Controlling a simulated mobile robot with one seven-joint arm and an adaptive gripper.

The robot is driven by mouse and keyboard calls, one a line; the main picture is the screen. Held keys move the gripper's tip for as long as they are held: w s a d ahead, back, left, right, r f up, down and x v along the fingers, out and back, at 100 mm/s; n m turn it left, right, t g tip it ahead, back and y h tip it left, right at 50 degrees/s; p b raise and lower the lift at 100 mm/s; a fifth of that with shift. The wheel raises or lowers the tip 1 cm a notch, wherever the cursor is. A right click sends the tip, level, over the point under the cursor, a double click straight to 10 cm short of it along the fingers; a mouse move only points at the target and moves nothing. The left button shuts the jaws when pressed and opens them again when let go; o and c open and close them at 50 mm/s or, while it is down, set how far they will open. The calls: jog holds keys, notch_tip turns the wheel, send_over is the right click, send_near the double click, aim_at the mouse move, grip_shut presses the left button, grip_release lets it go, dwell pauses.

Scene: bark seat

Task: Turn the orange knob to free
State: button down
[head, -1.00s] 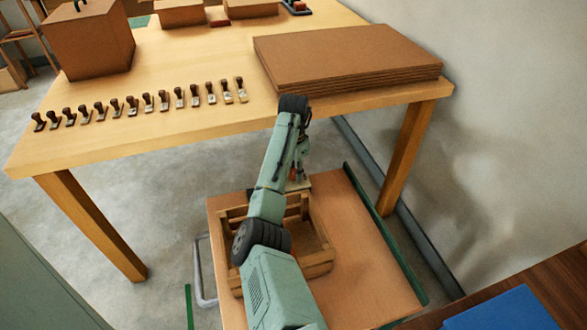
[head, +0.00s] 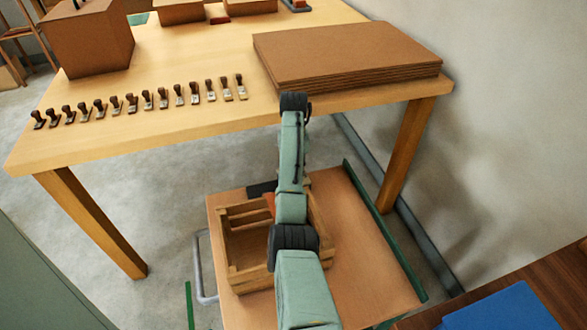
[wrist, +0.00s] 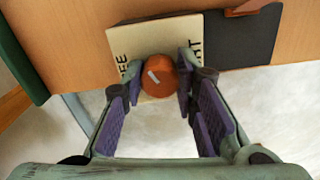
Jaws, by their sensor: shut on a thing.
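The orange knob (wrist: 158,75) shows in the wrist view as a round cap with a short white mark, tilted from upper left to lower right. It sits in front of a pale plate (wrist: 158,38) with black letters at its left and right, partly covered by the knob and fingers. My gripper (wrist: 160,70) has one fingertip on each side of the knob and is shut on it. In the head view my arm hides the gripper and most of this spot.
A dark panel (wrist: 238,35) adjoins the plate. In the head view, a wooden crate (head: 250,277) stands on the low brown platform (head: 365,270) beneath my arm. The table (head: 150,135) behind carries a row of stamps (head: 130,104) and stacked brown boards (head: 345,55).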

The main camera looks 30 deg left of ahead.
jog(key=n, duration=0.6)
jog(key=shift+n, duration=0.3)
jog(key=n, duration=0.6)
dwell(0.4)
jog(key=c, duration=1.3)
grip_release()
jog(key=shift+r, duration=0.1)
notch_tip(320, 180, up, 12)
jog(key=shift+f, duration=0.1)
